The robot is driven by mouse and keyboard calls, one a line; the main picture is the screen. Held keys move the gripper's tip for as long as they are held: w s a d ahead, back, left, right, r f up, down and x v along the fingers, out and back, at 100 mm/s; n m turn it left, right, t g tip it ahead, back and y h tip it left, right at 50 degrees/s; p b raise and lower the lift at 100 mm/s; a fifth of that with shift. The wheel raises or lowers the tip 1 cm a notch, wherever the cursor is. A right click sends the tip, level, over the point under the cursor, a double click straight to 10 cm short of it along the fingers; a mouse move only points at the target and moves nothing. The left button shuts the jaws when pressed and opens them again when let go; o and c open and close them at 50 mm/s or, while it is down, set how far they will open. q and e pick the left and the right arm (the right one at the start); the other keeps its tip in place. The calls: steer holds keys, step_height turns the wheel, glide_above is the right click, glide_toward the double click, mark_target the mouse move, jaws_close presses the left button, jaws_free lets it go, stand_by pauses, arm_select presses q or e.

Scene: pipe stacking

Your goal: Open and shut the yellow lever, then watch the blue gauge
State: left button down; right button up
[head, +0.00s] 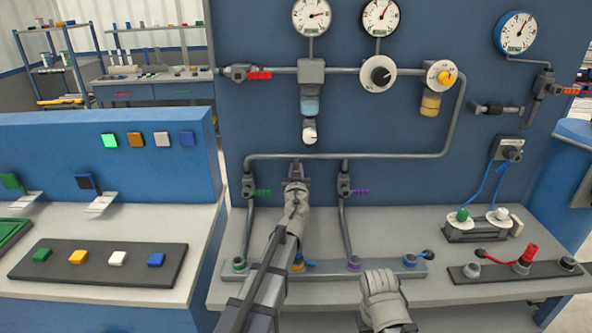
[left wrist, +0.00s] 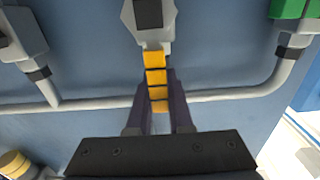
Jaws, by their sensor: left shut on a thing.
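The yellow lever (left wrist: 155,62) shows in the left wrist view, sticking out from its grey valve body (left wrist: 150,15) in line with my gripper. My left gripper (left wrist: 159,100) is shut on it, one finger on each side. In the head view my left gripper (head: 296,190) covers the lever, below the middle valve (head: 296,170). The blue gauge (head: 515,33) is at the top right of the panel, its red needle pointing up and right. My right gripper (head: 382,290) is low over the bench front, apart from the valves; its jaw state is unclear.
A green-lever valve (head: 249,188) and a purple-lever valve (head: 345,188) flank my left gripper on vertical pipes. A horizontal pipe (head: 390,155) runs above. The bench holds a socket rail (head: 330,271) and a red plug (head: 528,255) on the right.

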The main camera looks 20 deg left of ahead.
arm_select(q)
steer(key=shift+d, duration=0.15)
steer(key=d+m, duration=0.1)
steer(key=m, duration=0.2)
steer(key=d+f+m+b, duration=0.1)
steer(key=shift+w+d+m, duration=0.35)
steer(key=shift+w+m, duration=0.05)
steer(key=m, duration=0.1)
steer(key=d+f+m+b, duration=0.1)
steer(key=m, duration=0.1)
steer(key=d+m, duration=0.1)
steer(key=shift+w+f+b, duration=0.3)
steer(key=f+m+b, duration=0.1)
steer(key=m, duration=0.1)
steer(key=d+f+m+b, duration=0.1)
steer(key=m, duration=0.2)
steer(key=shift+w+d+f, duration=0.2)
steer(key=shift+d+f+m+b, duration=0.15)
steer(key=shift+f+m+b, duration=0.45)
steer(key=shift+m, duration=0.4)
steer(key=shift+d+f+m+b, duration=0.1)
steer(key=shift+f+m+b, duration=0.5)
steer(key=shift+m, duration=0.4)
steer(key=shift+r, duration=0.1)
steer(key=c, duration=0.8)
jaws_free()
